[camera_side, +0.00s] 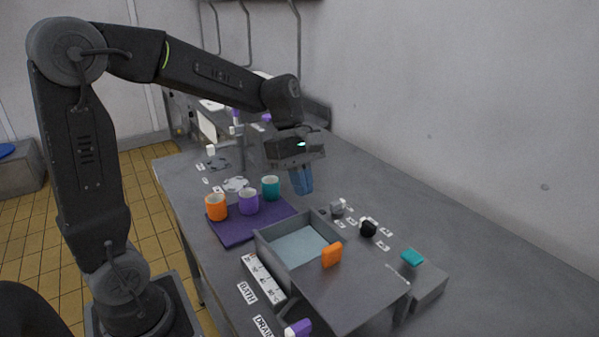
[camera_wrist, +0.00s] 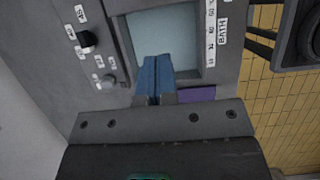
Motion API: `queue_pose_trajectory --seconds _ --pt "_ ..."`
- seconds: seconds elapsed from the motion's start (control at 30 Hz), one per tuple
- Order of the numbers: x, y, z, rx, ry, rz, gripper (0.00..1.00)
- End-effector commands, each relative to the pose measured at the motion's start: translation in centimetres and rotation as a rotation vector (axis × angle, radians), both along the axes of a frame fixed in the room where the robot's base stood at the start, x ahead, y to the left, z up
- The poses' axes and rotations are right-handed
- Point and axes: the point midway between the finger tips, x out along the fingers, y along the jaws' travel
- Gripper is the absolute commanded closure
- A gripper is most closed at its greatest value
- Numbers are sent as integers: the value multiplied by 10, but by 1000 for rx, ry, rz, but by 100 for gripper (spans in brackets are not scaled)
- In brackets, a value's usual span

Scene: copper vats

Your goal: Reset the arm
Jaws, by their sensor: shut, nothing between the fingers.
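My gripper (camera_side: 301,180) hangs from the raised arm, its blue fingers pointing down above the grey table (camera_side: 400,220). In the side view it appears beyond the grey open-topped basin (camera_side: 267,252), to the right of the teal cup. In the wrist view the blue fingers (camera_wrist: 154,80) are together with nothing between them, and they overlap the near edge of the basin (camera_wrist: 122,40). The gripper is clear of the table and touches nothing that I can see.
An orange cup (camera_side: 216,207), a purple cup (camera_side: 248,202) and a teal cup (camera_side: 270,187) stand on a purple mat (camera_side: 232,232). A black knob (camera_side: 368,229) and a grey knob (camera_side: 338,207) sit right of the basin. A wall runs along the right.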

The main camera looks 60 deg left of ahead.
Motion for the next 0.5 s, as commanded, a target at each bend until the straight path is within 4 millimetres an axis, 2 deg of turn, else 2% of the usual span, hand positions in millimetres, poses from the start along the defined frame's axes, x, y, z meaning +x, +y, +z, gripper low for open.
queue_pose_trajectory --seconds 0.1,0.27,0.37,0.5 --pt "0 6 13 0 -2 1 100" --pt "-5 5 22 15 -26 -38 100" --pt "-20 -2 28 69 -106 -166 100" --pt "-56 -16 34 212 -295 -498 100"
